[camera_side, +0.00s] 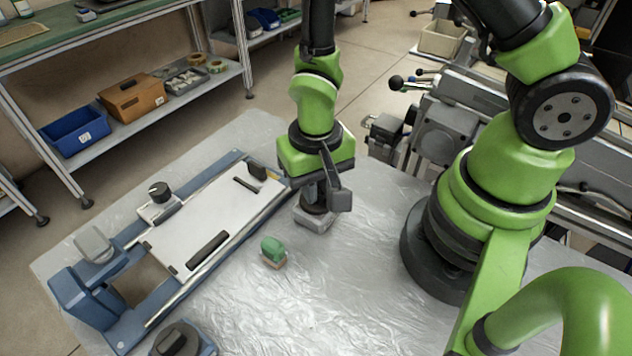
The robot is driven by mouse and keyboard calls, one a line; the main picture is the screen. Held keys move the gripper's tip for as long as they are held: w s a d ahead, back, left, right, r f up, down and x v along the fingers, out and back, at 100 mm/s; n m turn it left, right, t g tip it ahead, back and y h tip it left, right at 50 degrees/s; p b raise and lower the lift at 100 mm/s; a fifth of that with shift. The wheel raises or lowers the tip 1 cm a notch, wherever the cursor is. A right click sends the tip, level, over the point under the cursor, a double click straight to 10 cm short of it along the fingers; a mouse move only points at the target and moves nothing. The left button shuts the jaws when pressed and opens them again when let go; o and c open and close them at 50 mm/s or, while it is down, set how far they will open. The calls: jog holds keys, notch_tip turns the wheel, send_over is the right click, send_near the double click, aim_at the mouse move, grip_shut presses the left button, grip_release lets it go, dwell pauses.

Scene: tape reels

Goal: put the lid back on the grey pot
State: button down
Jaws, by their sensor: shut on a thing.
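The grey pot (313,221) is a low, squarish light-grey body on the plastic-covered table, at the right end of the blue fixture. My gripper (322,198) points down right over it, with its fingers around a dark round piece (315,206) that looks like the lid. The fingers are shut on this piece. It sits at or just above the top of the pot; I cannot tell whether the two touch. The fingers and the gripper body hide part of the piece and its upper side.
A blue fixture with a pale plate (215,222) and black bars lies left of the pot. A small green block with a reddish base (273,252) stands in front. A dark-knobbed blue piece (182,341) is at the near edge. The sheet (330,300) between is clear.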

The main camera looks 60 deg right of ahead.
dwell(0.4)
jog(key=c, duration=0.6)
grip_release()
jog(key=shift+r, duration=3.5)
grip_shut()
